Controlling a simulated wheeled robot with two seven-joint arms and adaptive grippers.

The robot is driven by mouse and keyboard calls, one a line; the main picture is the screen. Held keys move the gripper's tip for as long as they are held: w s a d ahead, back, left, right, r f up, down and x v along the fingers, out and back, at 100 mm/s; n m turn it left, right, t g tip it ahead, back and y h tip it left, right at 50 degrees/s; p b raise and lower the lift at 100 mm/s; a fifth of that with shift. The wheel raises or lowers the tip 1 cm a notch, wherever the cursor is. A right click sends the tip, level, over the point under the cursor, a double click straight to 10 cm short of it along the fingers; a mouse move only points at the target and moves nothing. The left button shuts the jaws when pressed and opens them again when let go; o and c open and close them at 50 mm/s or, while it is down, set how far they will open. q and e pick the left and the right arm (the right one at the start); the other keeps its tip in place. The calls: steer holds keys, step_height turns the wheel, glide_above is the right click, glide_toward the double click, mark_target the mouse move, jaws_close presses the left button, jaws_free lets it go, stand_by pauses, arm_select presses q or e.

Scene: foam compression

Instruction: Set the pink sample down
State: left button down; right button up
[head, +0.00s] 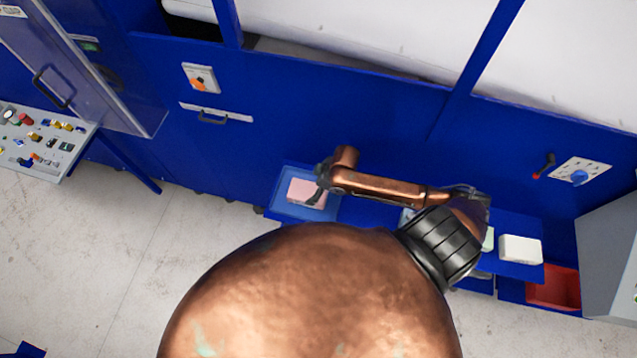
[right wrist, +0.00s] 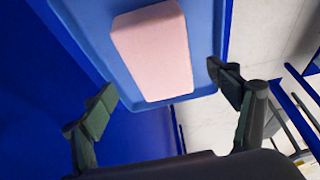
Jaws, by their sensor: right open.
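The pink sample (right wrist: 154,52) is a pale pink block. In the right wrist view it lies on a light blue tray (right wrist: 98,47), ahead of my right gripper (right wrist: 168,95). The gripper's two dark fingers are wide apart, with nothing between the tips. In the head view the pink sample (head: 303,193) shows on the blue tray (head: 285,208), partly covered by my right gripper (head: 318,184) at its right side. Whether a finger touches the block cannot be told from the head view. My left gripper is not in view.
A white block (head: 520,249) sits on the blue shelf to the right, near a red bin (head: 553,288). A blue machine wall (head: 330,120) stands behind the tray. A control panel (head: 42,142) is at the far left. The grey floor (head: 150,250) is clear at left.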

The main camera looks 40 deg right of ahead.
steer(key=shift+v, duration=2.75)
steer(key=shift+f, duration=0.1)
